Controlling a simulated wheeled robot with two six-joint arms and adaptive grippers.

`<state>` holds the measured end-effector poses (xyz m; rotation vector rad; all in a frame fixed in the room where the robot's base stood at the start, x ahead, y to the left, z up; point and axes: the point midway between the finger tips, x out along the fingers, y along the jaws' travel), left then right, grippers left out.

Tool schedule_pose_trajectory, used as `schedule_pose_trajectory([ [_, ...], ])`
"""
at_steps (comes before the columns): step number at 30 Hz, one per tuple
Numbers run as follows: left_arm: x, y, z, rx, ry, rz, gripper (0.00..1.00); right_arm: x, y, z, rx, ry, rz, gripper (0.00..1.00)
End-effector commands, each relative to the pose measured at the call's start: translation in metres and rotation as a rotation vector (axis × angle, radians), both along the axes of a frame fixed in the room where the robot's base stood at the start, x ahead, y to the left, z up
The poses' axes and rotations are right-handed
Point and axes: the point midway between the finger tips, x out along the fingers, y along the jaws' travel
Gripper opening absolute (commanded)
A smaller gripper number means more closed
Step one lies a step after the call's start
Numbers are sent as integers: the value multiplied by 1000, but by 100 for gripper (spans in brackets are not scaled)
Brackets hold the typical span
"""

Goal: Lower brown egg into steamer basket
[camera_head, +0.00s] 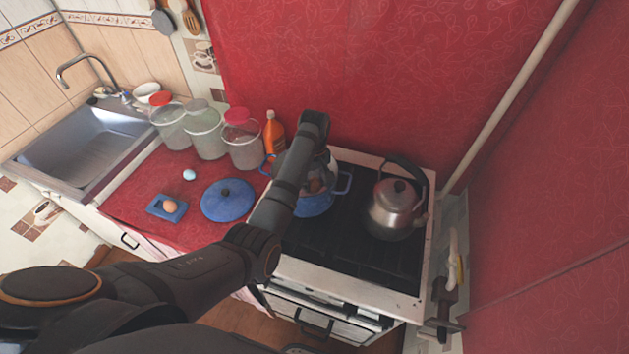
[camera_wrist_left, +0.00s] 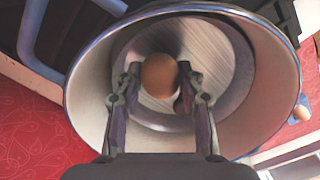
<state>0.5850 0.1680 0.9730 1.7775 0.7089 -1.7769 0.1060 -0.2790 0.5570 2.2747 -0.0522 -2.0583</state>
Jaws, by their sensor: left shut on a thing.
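A brown egg (camera_wrist_left: 158,75) is between the two fingers of my left gripper (camera_wrist_left: 158,88), which is shut on it. In the wrist view the egg shows against the round, shiny metal steamer basket (camera_wrist_left: 215,65) inside a blue-rimmed pot (camera_wrist_left: 272,80). I cannot tell whether the egg touches the basket. In the head view the blue pot (camera_head: 316,208) stands on the stove, with my left gripper (camera_head: 316,182) at its mouth. My arm hides part of the pot there. My right gripper is not in view.
A kettle (camera_head: 394,208) stands right of the pot on the stove (camera_head: 345,252). On the red counter lie a blue lid (camera_head: 227,200), a brown egg (camera_head: 170,206) in a blue holder (camera_head: 154,209) and a pale egg (camera_head: 189,175). Jars (camera_head: 243,148) and an orange bottle (camera_head: 273,132) stand behind.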

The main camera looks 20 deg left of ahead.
Motion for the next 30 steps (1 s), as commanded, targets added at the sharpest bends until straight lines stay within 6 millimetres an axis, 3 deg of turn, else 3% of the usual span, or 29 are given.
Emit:
schedule_pose_trajectory([
  [29,0,0,-12,1,1,0,28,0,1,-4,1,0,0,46],
  [30,0,0,-12,1,1,0,42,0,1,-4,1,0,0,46],
])
